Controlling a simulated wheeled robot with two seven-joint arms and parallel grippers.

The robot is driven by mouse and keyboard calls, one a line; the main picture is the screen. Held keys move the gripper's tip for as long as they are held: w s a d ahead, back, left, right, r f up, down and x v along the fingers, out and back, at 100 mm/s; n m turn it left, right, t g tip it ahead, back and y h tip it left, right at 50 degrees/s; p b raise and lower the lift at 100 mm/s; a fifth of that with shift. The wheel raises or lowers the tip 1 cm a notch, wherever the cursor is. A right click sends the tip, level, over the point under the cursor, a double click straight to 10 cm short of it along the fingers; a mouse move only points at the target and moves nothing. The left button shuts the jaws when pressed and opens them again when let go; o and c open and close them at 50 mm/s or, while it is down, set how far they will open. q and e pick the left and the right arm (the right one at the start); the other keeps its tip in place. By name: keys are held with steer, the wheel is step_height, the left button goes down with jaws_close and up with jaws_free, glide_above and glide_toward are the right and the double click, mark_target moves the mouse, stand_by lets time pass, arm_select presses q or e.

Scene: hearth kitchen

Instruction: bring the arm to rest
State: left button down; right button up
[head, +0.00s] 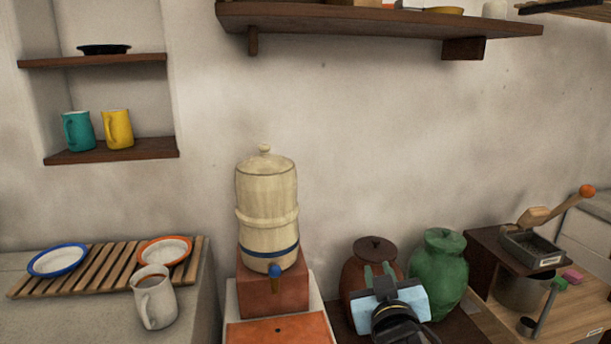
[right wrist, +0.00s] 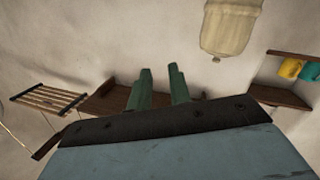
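My right gripper (head: 378,270) is raised at the lower right of the head view, in front of the brown lidded jar (head: 360,262) and beside the green jar (head: 440,262). In the right wrist view its two green fingers (right wrist: 160,78) stand apart with nothing between them. It is clear of the wall; whether it touches the jars cannot be told, but no contact shows. My left gripper is in neither view.
A cream water dispenser (head: 267,200) stands on a red block left of my gripper. A slatted rack (head: 105,272) with two plates and a white jug (head: 154,300) are further left. A wooden shelf (head: 380,22) hangs above. A box with a scoop (head: 530,247) stands right.

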steer(key=s+d+f+m+g, duration=0.1)
steer(key=s+d+f+g, duration=0.2)
steer(key=s+f, duration=0.4)
steer(key=s+d+f+g, duration=0.3)
steer(key=s+f, duration=0.2)
steer(key=f, duration=0.3)
steer(key=s+d+f+g+y, duration=0.1)
steer(key=s+f+g, duration=0.3)
steer(key=s, duration=0.5)
steer(key=s+d+f+g, duration=0.2)
steer(key=s+f+g, duration=0.15)
steer(key=s, duration=0.65)
step_height(320, 180, down, 24)
steer(key=s+g, duration=0.1)
steer(key=s+d+f+g, duration=0.1)
steer(key=s+d+f, duration=0.1)
steer(key=s+f, duration=1.4)
steer(key=shift+s+d+n, duration=0.4)
steer(key=shift+s, duration=0.3)
steer(key=shift+g, duration=0.25)
